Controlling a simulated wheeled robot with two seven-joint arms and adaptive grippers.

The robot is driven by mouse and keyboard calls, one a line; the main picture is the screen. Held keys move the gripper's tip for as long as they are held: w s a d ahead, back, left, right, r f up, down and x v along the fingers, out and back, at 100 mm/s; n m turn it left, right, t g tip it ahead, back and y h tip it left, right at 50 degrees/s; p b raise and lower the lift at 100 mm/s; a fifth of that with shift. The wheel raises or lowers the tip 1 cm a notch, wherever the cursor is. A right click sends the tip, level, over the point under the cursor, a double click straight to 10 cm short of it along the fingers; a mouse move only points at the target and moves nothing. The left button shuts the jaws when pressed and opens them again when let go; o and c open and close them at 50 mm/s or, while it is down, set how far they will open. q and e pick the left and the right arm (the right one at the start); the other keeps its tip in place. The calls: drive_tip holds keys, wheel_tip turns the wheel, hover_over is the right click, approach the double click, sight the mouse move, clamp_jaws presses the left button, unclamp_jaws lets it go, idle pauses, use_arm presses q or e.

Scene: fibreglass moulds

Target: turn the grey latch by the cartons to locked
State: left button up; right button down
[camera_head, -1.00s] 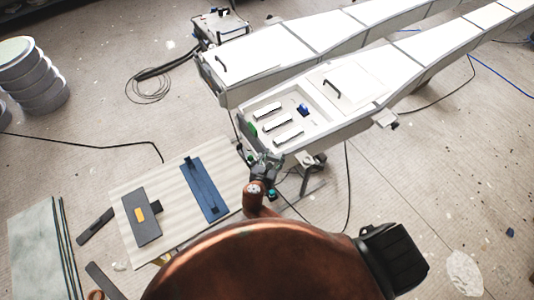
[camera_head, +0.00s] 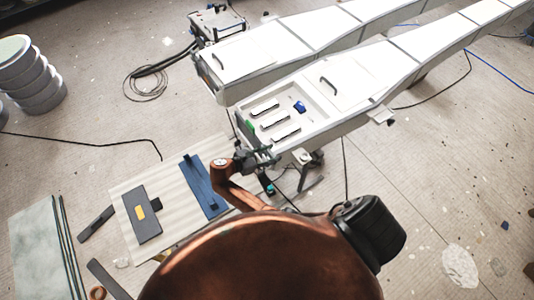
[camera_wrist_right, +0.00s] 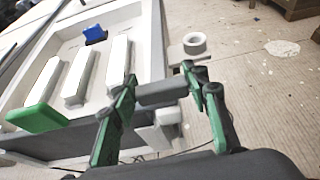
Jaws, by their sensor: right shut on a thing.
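My right gripper (camera_head: 262,157) is at the near end of the front white mould (camera_head: 345,118). In the right wrist view its green and dark fingers (camera_wrist_right: 160,90) are shut on a short grey bar, likely the grey latch's handle (camera_wrist_right: 162,93). The bar lies crosswise between the fingertips, beside the mould's outer wall. The latch's base is mostly hidden, and I cannot read its setting. Several long white blocks, perhaps the cartons (camera_wrist_right: 78,87), lie in the mould's recess, and they also show in the head view (camera_head: 275,120). My left gripper is not in view.
A green block (camera_wrist_right: 38,118) sits at the recess's near edge, and a blue piece (camera_wrist_right: 95,34) lies inside. A tape roll (camera_wrist_right: 194,43) rests on a side ledge. A pale mat (camera_head: 170,238) with dark tools lies at left.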

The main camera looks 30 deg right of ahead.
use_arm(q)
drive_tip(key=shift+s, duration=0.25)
use_arm(e)
drive_tip(key=c, duration=1.1)
unclamp_jaws()
drive_tip(key=shift+v, duration=3.7)
drive_tip(key=shift+f, duration=0.1)
